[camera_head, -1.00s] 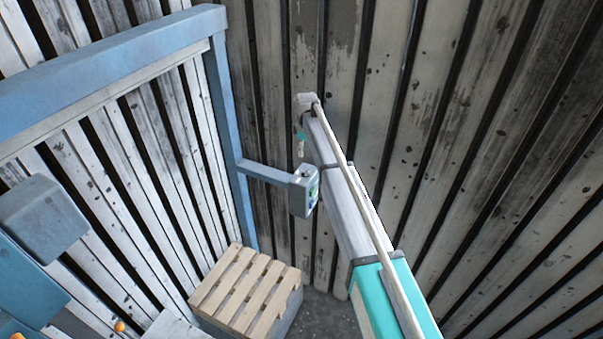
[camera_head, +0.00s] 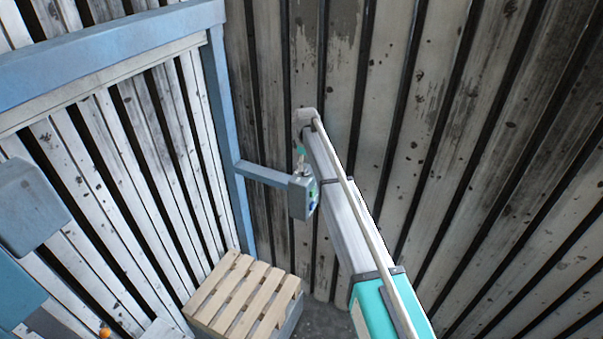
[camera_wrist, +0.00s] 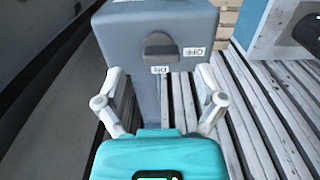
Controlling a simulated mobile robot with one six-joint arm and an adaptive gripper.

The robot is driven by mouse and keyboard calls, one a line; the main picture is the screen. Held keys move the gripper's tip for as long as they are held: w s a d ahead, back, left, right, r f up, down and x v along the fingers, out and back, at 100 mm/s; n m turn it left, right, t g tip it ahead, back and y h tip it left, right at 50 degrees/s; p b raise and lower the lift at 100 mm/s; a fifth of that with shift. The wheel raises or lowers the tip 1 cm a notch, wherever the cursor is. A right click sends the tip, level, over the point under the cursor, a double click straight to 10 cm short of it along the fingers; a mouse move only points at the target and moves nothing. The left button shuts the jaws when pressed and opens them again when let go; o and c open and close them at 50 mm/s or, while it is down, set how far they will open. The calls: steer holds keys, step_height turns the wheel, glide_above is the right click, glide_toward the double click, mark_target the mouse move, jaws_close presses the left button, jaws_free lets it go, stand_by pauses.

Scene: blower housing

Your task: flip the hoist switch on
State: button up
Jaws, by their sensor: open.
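A grey switch box (camera_head: 302,196) sits on the end of a blue bracket arm in the head view, with coloured controls on its right-hand face. In the wrist view a grey box (camera_wrist: 120,30), seemingly the same one, fills the upper middle. My gripper (camera_wrist: 160,98) is open and empty, fingers spread wide below the knob in the picture. In the head view my gripper (camera_head: 300,154) is just above the box, partly hidden by my arm.
A blue post (camera_head: 228,150) and beam (camera_head: 110,45) stand at left. A wooden pallet (camera_head: 240,295) lies below the box. Slatted walls close off the back and right.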

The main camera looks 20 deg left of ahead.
mark_target(305, 172)
steer(key=shift+f+b, duration=1)
steer(key=shift+f, duration=0.35)
steer(key=c, duration=1.1)
steer(key=shift+w+a+r, duration=0.1)
steer(key=shift+a, duration=0.3)
steer(key=shift+c, duration=0.2)
steer(key=shift+d, duration=0.3)
steer(key=shift+d+m, duration=0.1)
steer(key=shift+m, duration=0.2)
